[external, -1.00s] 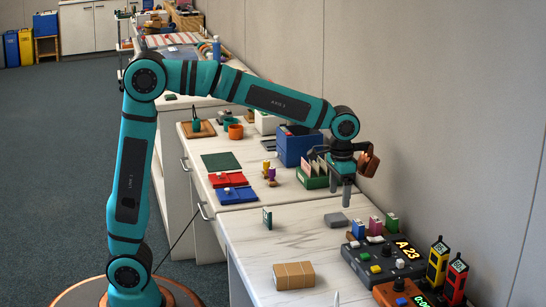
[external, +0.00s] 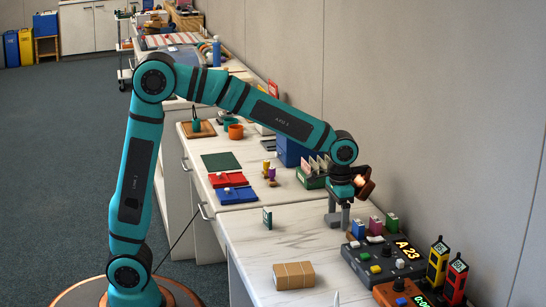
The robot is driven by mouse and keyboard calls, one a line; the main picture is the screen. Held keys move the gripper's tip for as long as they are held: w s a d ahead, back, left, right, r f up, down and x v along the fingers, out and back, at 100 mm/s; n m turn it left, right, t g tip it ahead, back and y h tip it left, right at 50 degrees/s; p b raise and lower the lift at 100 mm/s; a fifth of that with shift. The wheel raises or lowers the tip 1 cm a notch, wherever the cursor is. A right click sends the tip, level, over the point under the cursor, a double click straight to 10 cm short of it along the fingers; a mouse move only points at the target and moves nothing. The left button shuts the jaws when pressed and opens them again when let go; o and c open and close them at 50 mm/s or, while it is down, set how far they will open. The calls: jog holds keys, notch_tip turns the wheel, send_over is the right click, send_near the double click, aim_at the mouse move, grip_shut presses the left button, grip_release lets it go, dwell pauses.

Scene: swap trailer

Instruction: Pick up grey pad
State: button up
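The grey pad (external: 335,222) lies on the white marbled worktop, partly hidden by my gripper. My gripper (external: 338,218) points straight down at the pad, with its two grey fingers apart and their tips low, at about the pad's height. The fingers appear to be on either side of the pad. I cannot tell whether they touch it.
Small blue, pink and green blocks (external: 375,224) stand just right of my gripper. The worktop between is clear.

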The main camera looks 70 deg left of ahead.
jog(key=c, duration=1)
